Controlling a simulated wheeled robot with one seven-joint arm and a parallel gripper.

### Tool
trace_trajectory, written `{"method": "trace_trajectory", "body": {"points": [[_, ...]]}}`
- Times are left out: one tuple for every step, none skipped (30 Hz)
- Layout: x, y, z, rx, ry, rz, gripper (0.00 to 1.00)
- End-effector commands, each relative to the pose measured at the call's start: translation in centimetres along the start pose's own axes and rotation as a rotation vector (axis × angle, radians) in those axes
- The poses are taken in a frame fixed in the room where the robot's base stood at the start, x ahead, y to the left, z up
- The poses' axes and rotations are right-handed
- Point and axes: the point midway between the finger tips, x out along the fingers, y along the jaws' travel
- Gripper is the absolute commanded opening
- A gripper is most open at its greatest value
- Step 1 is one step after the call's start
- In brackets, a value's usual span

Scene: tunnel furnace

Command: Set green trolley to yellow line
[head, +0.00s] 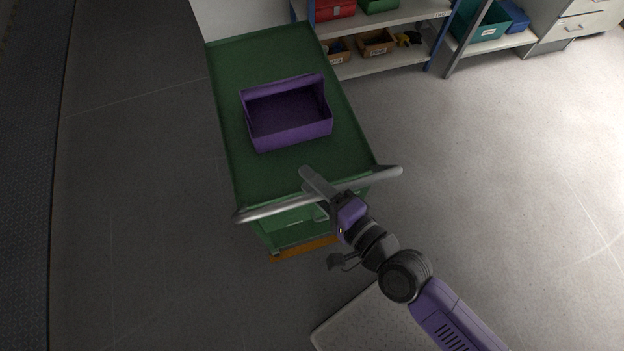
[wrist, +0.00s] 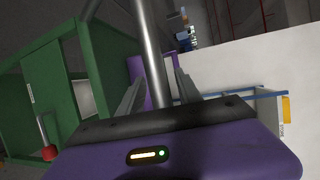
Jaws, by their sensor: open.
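The green trolley (head: 230,75) stands left of centre in the head view, with a grey handle bar (head: 270,211) across its near end. A purple open box (head: 290,140) sits on its top. My gripper (head: 314,193) is open at the handle, with a finger on each side of the bar. In the wrist view the bar (wrist: 152,45) passes between the two fingers (wrist: 158,85); contact cannot be told. An orange strip (head: 305,249) shows low at the trolley's near end; whether it is on the floor cannot be told. No clear yellow line is visible.
A shelf rack (head: 395,62) with bins stands beyond the trolley to the right, with a drawer cabinet (head: 572,28) further right. A pale wall or panel touches the picture's top behind the trolley. A dark belt-like strip (head: 25,150) runs along the left edge. Floor is clear on both sides.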

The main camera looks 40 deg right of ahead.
Motion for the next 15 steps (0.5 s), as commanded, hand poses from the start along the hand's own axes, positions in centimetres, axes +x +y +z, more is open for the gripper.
{"method": "trace_trajectory", "body": {"points": [[-0.1,0.0,0.0,0.0,0.0,0.0,0.41],[-0.2,0.0,0.0,0.0,0.0,0.0,0.41],[-0.4,0.1,0.0,0.0,0.0,0.001,0.41],[-0.7,0.2,0.0,0.0,0.0,0.001,0.41],[-0.9,0.2,0.0,0.0,0.0,0.002,0.41],[-1.4,0.2,0.0,0.0,0.0,0.002,0.41],[-1.8,0.3,0.0,0.0,0.0,0.002,0.41],[-2.2,0.3,0.0,0.0,-0.001,0.003,0.41],[-2.8,0.3,0.0,-0.001,-0.001,0.004,0.41],[-3.3,0.3,0.0,-0.001,-0.002,0.003,0.41],[-3.8,0.4,0.1,-0.001,-0.002,0.003,0.41],[-4.4,0.4,0.0,-0.001,-0.002,0.003,0.41],[-4.8,0.3,0.0,-0.001,-0.002,0.003,0.41],[-5.2,0.3,0.0,-0.001,-0.002,0.004,0.41],[-5.7,0.3,0.0,-0.001,-0.002,0.003,0.41]]}}
